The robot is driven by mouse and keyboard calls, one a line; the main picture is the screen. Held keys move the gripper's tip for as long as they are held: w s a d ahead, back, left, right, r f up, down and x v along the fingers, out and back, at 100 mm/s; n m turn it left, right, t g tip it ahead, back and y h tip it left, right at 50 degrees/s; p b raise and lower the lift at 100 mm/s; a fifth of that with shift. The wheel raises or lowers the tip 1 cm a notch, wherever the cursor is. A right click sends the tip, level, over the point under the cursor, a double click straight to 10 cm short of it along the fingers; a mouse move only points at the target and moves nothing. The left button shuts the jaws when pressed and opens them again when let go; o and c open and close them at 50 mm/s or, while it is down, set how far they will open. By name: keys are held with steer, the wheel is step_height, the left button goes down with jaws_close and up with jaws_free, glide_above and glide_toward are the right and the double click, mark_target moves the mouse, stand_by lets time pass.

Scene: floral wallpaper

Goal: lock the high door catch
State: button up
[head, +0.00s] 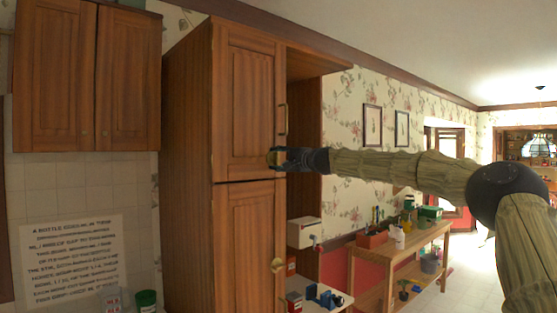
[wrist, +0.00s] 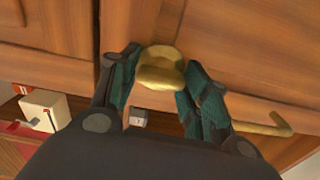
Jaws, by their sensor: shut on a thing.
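The high door catch is a brass-coloured turn piece (wrist: 160,68) on the tall wooden cabinet, near the seam between the upper door (head: 248,95) and the lower door (head: 245,240). My gripper (wrist: 162,64) is shut on this catch, one dark green finger on each side of it in the wrist view. In the head view my gripper (head: 277,158) reaches in from the right and mostly hides the catch. The upper door looks closed. A brass bar handle (head: 283,119) is on its right edge and also shows in the wrist view (wrist: 250,124).
A second brass piece (head: 277,265) is lower on the cabinet's right edge. A white box (head: 304,232) and small red and blue objects are right of the cabinet. A wooden bench (head: 425,246) with bottles and boxes stands further right. Wall cabinets (head: 88,75) hang at left.

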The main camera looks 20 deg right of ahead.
stand_by(0.5)
steer(key=o, duration=1)
steer(key=v, duration=1.2)
steer(key=shift+d, duration=0.2)
